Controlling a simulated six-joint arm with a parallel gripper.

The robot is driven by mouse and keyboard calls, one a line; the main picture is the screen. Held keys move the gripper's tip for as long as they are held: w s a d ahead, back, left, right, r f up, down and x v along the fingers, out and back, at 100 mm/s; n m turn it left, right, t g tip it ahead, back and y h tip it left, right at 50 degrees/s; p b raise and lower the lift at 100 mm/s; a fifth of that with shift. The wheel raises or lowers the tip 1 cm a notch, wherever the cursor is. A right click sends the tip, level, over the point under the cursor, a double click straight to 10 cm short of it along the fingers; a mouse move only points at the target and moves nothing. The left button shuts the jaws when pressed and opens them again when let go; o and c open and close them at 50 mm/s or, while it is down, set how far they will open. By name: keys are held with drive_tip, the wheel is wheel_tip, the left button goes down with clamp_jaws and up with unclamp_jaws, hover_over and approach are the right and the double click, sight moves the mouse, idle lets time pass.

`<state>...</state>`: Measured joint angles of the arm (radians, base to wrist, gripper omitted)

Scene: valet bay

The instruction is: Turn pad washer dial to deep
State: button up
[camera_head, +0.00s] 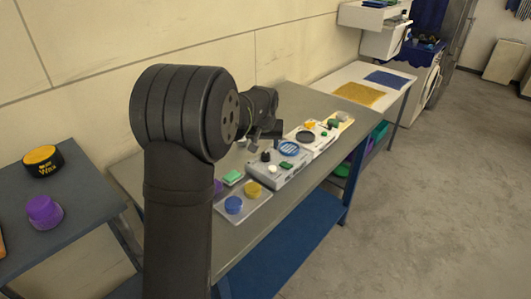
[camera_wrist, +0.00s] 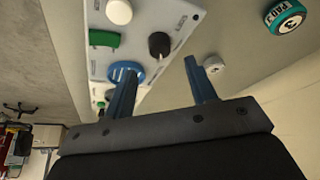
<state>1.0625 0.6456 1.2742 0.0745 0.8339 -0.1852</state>
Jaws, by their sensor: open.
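A grey control panel (camera_head: 294,174) lies on the table. It carries a black dial (camera_head: 265,156), a white knob (camera_head: 272,169), a green rocker (camera_head: 286,165) and a blue round grille (camera_head: 289,148). In the wrist view the panel (camera_wrist: 137,25) shows the black dial (camera_wrist: 159,45) with a light pointer mark; its printed labels are too small to read, so I cannot tell its setting. My gripper (camera_wrist: 162,82) is open and empty, with the dial beyond its fingertips and roughly between them, apart from it. In the head view my gripper (camera_head: 267,133) is above the panel, partly hidden by my arm.
A second panel (camera_head: 318,143) with a dark round part sits beyond. A tray with blue (camera_head: 233,205) and yellow (camera_head: 253,189) round pieces is nearer. A teal-rimmed round tin (camera_wrist: 285,17) and a small white knob (camera_wrist: 214,65) are right of the panel in the wrist view.

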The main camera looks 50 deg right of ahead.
sight(266, 154)
drive_tip(key=x, duration=0.6)
drive_tip(key=shift+f, duration=0.1)
drive_tip(key=shift+c, duration=0.2)
